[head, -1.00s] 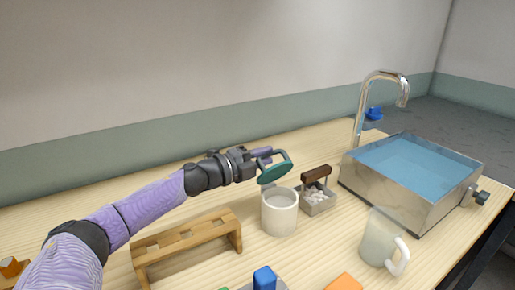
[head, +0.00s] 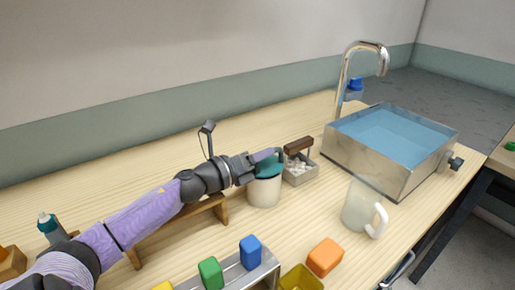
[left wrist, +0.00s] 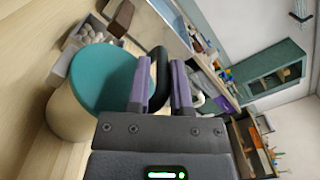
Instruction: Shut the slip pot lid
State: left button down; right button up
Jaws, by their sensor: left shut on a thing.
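The slip pot (head: 264,192) is a cream cylinder standing on the wooden counter. It also shows in the left wrist view (left wrist: 65,118). The teal lid (head: 266,170) lies on top of the pot and covers its mouth. In the left wrist view the lid (left wrist: 98,78) looks flat on the rim, though the far edge is hard to judge. My left gripper (head: 273,154) is shut on the lid's dark looped handle (left wrist: 160,72), seen between the purple fingers in the left wrist view. My right gripper is not in view.
A small box of pale lumps with a brown handle (head: 299,146) stands right behind the pot. A frosted mug (head: 358,205) and a water-filled metal basin (head: 388,165) are to the right. A wooden rack (head: 222,210) lies under my left arm. Coloured blocks (head: 250,250) stand in front.

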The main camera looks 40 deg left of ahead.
pick_arm(q)
jog(key=shift+s+d+f, duration=0.1)
jog(key=shift+d+f, duration=0.25)
jog(key=shift+f, duration=0.25)
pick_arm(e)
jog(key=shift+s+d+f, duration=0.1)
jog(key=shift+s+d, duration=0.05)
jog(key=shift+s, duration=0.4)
pick_arm(q)
jog(key=shift+f, duration=0.1)
jog(key=shift+d, duration=0.1)
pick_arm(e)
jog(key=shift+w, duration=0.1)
pick_arm(q)
jog(key=c, duration=0.9)
grip_release()
jog(key=shift+f, duration=0.1)
jog(key=shift+o, duration=1.4)
jog(key=shift+s+d, duration=0.1)
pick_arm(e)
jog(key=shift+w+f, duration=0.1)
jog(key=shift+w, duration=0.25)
pick_arm(q)
jog(key=shift+r, duration=0.25)
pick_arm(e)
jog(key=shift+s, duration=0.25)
